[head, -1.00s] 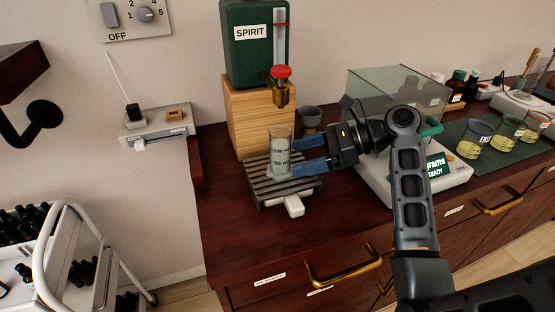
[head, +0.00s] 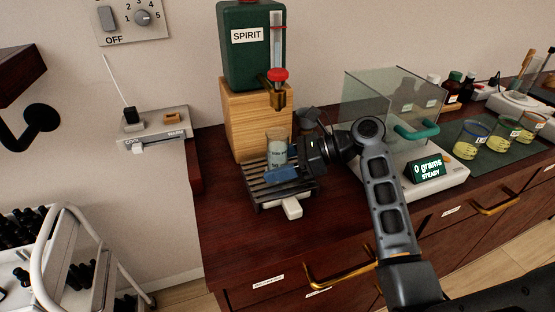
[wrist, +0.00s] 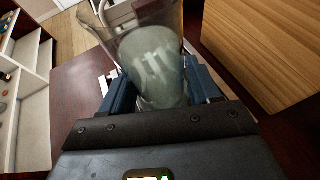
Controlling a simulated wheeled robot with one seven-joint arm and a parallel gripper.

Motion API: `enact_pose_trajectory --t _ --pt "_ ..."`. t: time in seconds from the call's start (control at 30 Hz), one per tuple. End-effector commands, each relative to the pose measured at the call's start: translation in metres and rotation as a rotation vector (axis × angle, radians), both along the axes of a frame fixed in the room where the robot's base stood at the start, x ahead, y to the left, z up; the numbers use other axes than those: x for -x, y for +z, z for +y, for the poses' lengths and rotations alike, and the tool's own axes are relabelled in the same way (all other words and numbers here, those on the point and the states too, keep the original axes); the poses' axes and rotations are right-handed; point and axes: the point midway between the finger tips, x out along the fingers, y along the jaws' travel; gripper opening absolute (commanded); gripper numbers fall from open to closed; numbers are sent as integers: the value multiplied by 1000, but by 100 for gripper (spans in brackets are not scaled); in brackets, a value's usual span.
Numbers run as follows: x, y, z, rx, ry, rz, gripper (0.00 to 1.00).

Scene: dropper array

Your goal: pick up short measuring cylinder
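The short measuring cylinder (head: 277,153), a clear glass vessel with pale markings, stands upright on the slatted drip tray (head: 256,190) under the spirit dispenser's tap. My gripper (head: 287,164) reaches in from the right, level with the cylinder's lower part. One blue finger is in front of the cylinder and hides its base; the other is behind it. In the wrist view the cylinder (wrist: 152,65) sits between the two blue fingers (wrist: 162,90). The fingers are still spread; whether either one touches the glass is unclear.
The green SPIRIT tank (head: 250,60) stands on a wooden block (head: 245,120) close behind the cylinder, its red-topped tap (head: 277,85) overhead. A balance with a glass draft shield (head: 395,105) is to the right, with several beakers beyond. The counter in front is clear.

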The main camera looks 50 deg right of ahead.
Motion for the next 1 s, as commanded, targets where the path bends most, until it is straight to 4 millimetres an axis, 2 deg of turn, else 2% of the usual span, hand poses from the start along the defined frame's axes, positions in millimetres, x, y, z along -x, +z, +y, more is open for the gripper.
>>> enact_pose_trajectory --t 0.07,0.53,1.0 --pt "0 0 0 0 0 0 53" --pt "1 -1 0 0 -1 3 8" --pt "1 1 -1 1 -1 4 8"
